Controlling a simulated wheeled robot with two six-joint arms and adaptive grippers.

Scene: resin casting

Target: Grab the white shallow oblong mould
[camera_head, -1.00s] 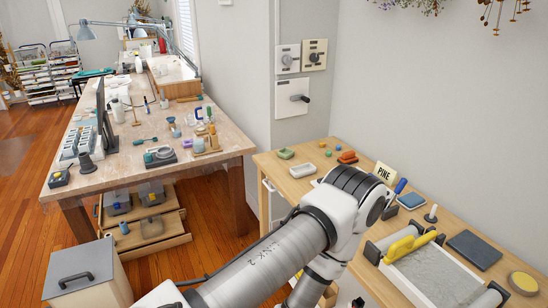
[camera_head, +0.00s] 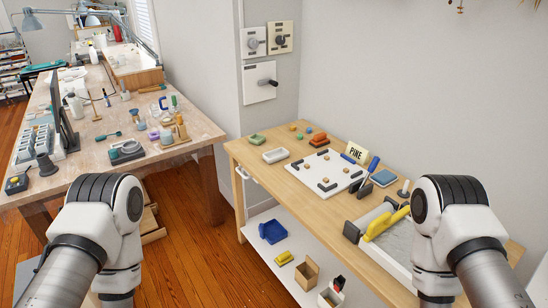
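The white shallow oblong mould (camera_head: 276,155) lies on the near-left part of the wooden table on the right, close to its left end. It looks empty and nothing covers it. My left arm stands at the lower left and my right arm at the lower right, in front of the table. Both are well apart from the mould. Neither gripper shows; the fingers are hidden behind the arm links or below the picture edge.
Beside the mould are a green mould (camera_head: 257,140) and orange pieces (camera_head: 318,139). A white board (camera_head: 318,174) with dark blocks, a PINE sign (camera_head: 355,153) and a grey tray with a yellow handle (camera_head: 385,222) are further right. A lower shelf holds a blue bin (camera_head: 272,231).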

